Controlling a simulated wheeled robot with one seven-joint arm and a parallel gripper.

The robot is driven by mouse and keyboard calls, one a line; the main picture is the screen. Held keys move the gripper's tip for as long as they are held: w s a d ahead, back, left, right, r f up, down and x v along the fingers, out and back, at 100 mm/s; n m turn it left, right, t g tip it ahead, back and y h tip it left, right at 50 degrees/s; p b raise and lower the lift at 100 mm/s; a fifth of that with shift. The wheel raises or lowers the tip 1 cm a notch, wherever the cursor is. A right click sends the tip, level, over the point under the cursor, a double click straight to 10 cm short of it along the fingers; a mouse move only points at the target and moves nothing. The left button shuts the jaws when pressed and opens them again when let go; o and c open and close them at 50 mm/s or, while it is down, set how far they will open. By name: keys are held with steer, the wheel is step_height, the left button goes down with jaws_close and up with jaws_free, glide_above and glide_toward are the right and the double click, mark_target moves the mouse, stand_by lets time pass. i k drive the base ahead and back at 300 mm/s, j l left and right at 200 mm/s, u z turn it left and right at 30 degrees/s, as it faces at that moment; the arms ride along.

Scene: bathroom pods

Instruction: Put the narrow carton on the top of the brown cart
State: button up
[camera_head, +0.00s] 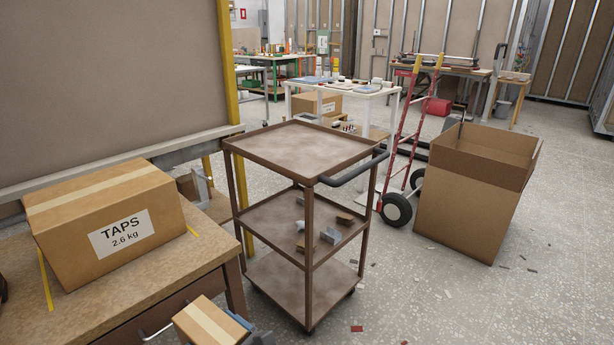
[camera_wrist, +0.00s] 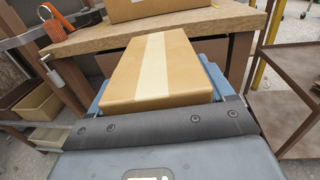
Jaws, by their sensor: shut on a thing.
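The narrow carton (camera_head: 208,322) is a small brown box with a pale tape strip, at the bottom edge of the head view. In the wrist view the carton (camera_wrist: 152,68) lies between the two blue-grey fingers of my gripper (camera_wrist: 157,78), which is shut on it. The brown cart (camera_head: 303,148) stands right of and beyond the carton in the head view. Its top is a bare rimmed tray, above two lower shelves. Part of the cart (camera_wrist: 295,92) shows at the right of the wrist view. The carton is in front of the workbench, apart from the cart.
A workbench (camera_head: 150,282) at left bears a large TAPS carton (camera_head: 105,222). Grey and brown pieces (camera_head: 331,236) lie on the cart's middle shelf. A black handle (camera_head: 355,168) juts from the cart's right. A red hand truck (camera_head: 408,135) and large open box (camera_head: 470,205) stand farther right.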

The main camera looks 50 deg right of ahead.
mark_target(294, 159)
steer(key=l+u, duration=0.1)
steer(key=l, duration=1.1)
steer(key=k+l+u, duration=0.15)
steer(key=l, duration=1)
